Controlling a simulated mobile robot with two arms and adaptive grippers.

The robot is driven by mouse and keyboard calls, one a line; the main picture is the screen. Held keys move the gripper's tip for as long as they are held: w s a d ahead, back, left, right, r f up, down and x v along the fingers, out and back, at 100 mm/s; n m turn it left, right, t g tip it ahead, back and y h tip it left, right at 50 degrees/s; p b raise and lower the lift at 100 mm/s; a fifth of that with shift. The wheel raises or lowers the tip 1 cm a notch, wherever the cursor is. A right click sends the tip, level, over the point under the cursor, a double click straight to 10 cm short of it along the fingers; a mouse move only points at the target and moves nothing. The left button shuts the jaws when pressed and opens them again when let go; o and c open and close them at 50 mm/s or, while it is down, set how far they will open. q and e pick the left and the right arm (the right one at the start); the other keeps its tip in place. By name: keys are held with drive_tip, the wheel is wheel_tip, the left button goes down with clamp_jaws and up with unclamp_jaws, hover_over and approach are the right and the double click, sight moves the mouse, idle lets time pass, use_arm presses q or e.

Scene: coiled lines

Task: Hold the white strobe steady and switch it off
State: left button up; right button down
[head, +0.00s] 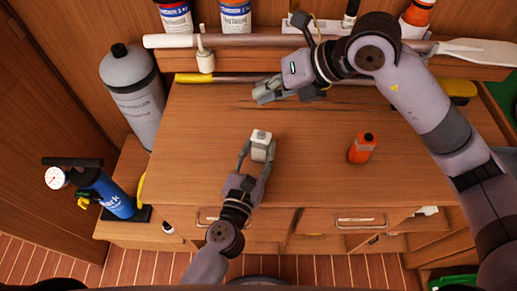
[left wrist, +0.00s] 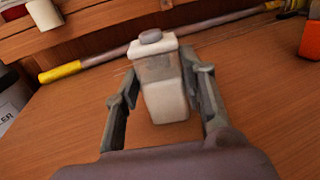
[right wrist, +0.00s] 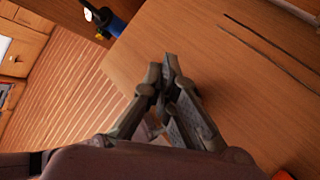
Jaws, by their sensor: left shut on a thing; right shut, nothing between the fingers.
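The white strobe (head: 262,147) stands upright on the wooden worktop, near its middle. It is a small white block with a grey button on top, also clear in the left wrist view (left wrist: 160,85). My left gripper (head: 258,156) is shut on the strobe, one finger on each side; the fingers also flank it in the left wrist view (left wrist: 160,82). My right gripper (head: 262,94) is shut and empty, above the back of the worktop, behind the strobe and apart from it. Its closed fingertips show in the right wrist view (right wrist: 164,70).
An orange bottle (head: 362,148) stands on the worktop (head: 320,180) to the right of the strobe. A yellow-ended pole (head: 225,78) lies along the back. A grey cylinder (head: 135,95) and a blue pump (head: 112,196) stand at the left. The worktop around the strobe is clear.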

drive_tip(key=shift+f, duration=4.35)
drive_tip(key=shift+f, duration=0.1)
drive_tip(key=shift+f, duration=0.55)
drive_tip(key=shift+r, duration=0.7)
drive_tip(key=shift+r, duration=0.1)
wheel_tip(320, 180, up, 6)
drive_tip(key=shift+f, duration=0.1)
